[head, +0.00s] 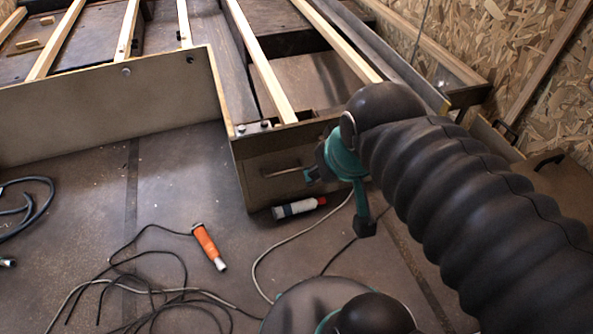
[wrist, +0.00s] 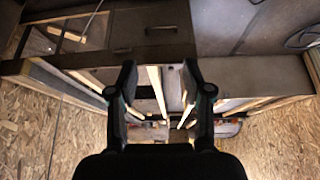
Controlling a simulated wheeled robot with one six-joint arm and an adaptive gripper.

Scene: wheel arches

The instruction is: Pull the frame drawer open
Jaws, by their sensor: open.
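The frame drawer's front panel (head: 262,160) is a dark wooden board at the end of the slatted bed frame. A thin pale bar handle (head: 283,172) runs across it, its right end close to or behind my gripper. In the head view my gripper is mostly hidden by my dark arm and teal wrist. In the wrist view my gripper (wrist: 160,82) has two black fingers spread apart with nothing held between them. Pale slats show beyond the fingers. The drawer front looks flush with the frame.
Dark cables (head: 150,291) spread at the lower left. A chipboard wall (head: 500,60) stands at the right. Bare floor lies left of the drawer.

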